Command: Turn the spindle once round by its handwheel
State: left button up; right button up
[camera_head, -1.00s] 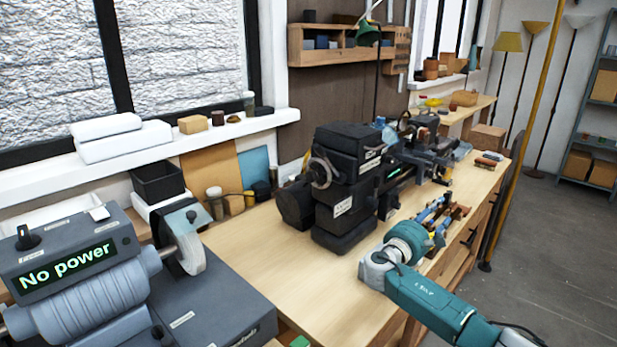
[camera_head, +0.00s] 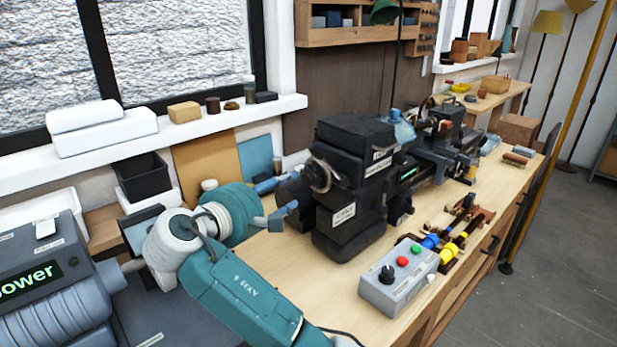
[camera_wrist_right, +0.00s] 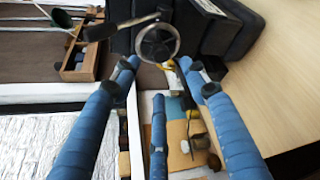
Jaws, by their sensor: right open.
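The handwheel (camera_head: 320,177) is a grey spoked wheel on the left end of the dark headstock (camera_head: 350,180). In the right wrist view the handwheel (camera_wrist_right: 158,42) shows just beyond the fingertips, near the top centre. My right gripper (camera_head: 283,198) has come in from the front and points at the wheel from its left side. Its blue fingers (camera_wrist_right: 160,72) are spread, with nothing between them, and appear apart from the wheel. The spindle itself is hidden inside the headstock. My left gripper does not show.
A grey control box (camera_head: 400,275) with red and green buttons stands on the bench in front of the headstock. Several tools (camera_head: 462,232) lie behind it. Bare bench (camera_head: 320,285) lies between.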

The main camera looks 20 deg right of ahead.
aim_at(306, 180)
jog(key=p+x, duration=0.2)
jog(key=x, duration=0.6)
jog(key=shift+w+d+f, duration=0.1)
jog(key=shift+w+d, duration=0.1)
jog(key=shift+d, duration=0.1)
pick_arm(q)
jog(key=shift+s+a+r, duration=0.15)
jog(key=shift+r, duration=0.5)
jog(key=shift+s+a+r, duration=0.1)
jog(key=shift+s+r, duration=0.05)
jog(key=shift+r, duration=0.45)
pick_arm(e)
jog(key=shift+w+d+f, duration=0.15)
jog(key=shift+w+d, duration=0.15)
jog(key=c, duration=1.1)
jog(key=o, duration=1.1)
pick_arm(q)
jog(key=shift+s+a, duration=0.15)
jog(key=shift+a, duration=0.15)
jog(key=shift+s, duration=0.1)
pick_arm(e)
jog(key=shift+s+a, duration=0.1)
jog(key=v, duration=1.2)
